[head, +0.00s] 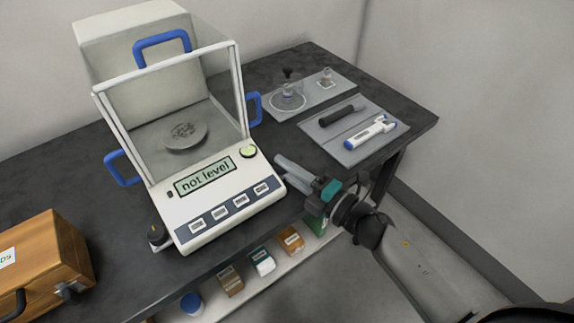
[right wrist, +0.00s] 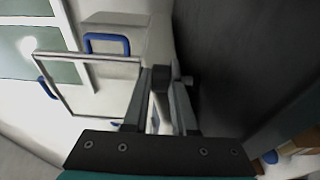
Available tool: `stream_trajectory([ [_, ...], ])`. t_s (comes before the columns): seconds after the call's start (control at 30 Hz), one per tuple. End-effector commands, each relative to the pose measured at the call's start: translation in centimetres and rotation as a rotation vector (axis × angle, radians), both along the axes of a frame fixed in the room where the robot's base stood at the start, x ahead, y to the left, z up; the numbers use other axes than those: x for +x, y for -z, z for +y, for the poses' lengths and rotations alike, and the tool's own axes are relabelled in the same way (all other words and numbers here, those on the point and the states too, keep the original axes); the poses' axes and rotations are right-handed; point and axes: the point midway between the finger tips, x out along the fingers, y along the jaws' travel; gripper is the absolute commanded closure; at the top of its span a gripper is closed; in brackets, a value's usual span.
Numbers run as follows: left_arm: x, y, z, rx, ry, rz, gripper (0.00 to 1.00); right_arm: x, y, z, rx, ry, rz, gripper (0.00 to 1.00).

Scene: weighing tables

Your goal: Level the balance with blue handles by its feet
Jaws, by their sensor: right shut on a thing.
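The balance with blue handles (head: 178,215) stands on the dark table, with a glass draft shield around its round pan (head: 185,136). Its display (head: 205,178) reads "not level". A round green bubble level (head: 248,151) sits at the right of its front; the bubble is too small to read. A dark foot knob (head: 157,234) shows at its front left corner. My right gripper (head: 283,172) is at its front right corner, shut on a dark foot knob (right wrist: 160,80), largely hidden by the fingers in the head view. My left gripper is not in view.
A wooden case (head: 42,262) stands at the front left. Grey trays (head: 352,152) with a pipette and glassware lie at the back right. Small boxes (head: 290,240) sit on a lower shelf under the table's front edge. A wall stands close behind.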

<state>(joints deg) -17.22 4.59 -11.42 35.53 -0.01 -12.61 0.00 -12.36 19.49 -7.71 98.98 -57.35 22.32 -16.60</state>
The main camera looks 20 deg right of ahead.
Motion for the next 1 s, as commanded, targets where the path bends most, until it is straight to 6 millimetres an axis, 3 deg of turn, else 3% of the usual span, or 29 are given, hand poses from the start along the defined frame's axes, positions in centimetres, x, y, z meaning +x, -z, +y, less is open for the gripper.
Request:
stream_trajectory([
  [0.13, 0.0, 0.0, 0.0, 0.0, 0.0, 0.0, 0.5, 0.0, 0.0, 0.0, -0.002, -0.001, -0.001, 1.0],
  [0.17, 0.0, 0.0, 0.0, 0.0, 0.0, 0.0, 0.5, 0.0, 0.0, 0.0, -0.002, -0.001, -0.001, 0.72],
  [0.4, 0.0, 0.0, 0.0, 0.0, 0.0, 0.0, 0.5, 0.0, 0.0, 0.0, -0.001, -0.001, -0.001, 0.45],
  [0.83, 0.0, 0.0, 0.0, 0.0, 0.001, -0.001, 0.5, -0.1, 0.0, -0.1, 0.0, -0.001, 0.0, 0.45],
  [1.0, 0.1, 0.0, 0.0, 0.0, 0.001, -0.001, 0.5, -1.4, 0.1, -0.8, 0.0, -0.001, 0.002, 0.45],
])
